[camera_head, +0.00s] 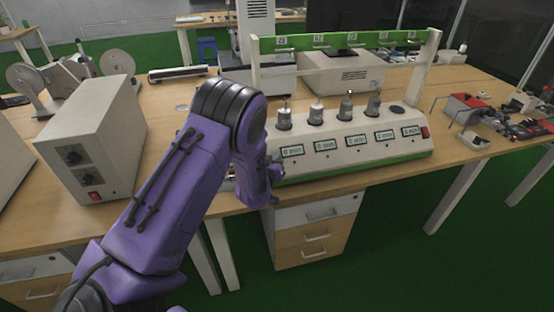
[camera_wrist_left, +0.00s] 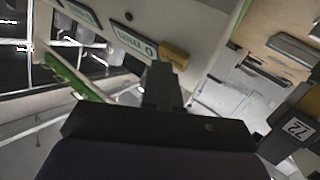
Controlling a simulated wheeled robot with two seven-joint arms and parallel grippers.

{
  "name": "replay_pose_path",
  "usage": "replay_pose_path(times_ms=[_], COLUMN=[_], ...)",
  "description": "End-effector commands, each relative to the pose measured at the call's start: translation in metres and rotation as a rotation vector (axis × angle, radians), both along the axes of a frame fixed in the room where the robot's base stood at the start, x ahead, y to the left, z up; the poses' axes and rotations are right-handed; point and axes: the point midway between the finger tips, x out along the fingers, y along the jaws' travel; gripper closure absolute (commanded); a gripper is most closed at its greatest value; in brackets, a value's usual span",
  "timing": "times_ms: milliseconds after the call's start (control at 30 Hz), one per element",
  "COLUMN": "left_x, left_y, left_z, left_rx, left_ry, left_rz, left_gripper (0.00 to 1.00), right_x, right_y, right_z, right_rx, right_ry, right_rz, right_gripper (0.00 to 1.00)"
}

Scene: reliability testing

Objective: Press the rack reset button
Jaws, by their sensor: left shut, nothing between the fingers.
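The test rack (camera_head: 350,150) is a pale sloped console with a green base. A row of small displays runs along its front, and small dark buttons (camera_head: 326,155) sit below them. A red switch (camera_head: 425,132) is at its right end. My left gripper (camera_head: 274,172) is at the rack's left front corner, partly hidden by my wrist. In the left wrist view the gripper (camera_wrist_left: 166,78) is shut and empty, in front of the console face near a display (camera_wrist_left: 133,39). A tan block (camera_wrist_left: 174,56) shows by its tips. Contact cannot be told. My right gripper is out of view.
Several metal cylinders (camera_head: 316,114) stand on the rack, under a green numbered bar (camera_head: 340,39). A beige box with knobs (camera_head: 95,140) stands at the left. Red and black parts (camera_head: 500,115) lie at the right. A drawer cabinet (camera_head: 315,230) is below the wooden table (camera_head: 180,95).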

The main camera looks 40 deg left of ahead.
Motion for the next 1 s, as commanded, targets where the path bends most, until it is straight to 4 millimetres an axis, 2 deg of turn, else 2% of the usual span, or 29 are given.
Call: replay_pose_path(times_ms=[333, 633, 1000], left_x=[0.0, -0.006, -0.007], left_y=[0.0, -0.007, -0.009], left_z=[0.0, 0.013, 0.013], left_rx=[0.0, -0.001, 0.0], left_ry=[0.0, 0.0, 0.0], left_rz=[0.0, 0.0, 0.0], left_gripper=[1.0, 1.0, 1.0], right_x=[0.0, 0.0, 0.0], right_y=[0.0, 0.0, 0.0], right_z=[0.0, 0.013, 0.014], right_rx=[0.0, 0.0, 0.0], right_ry=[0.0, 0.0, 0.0], right_rz=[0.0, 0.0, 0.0], right_gripper=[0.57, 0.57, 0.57])
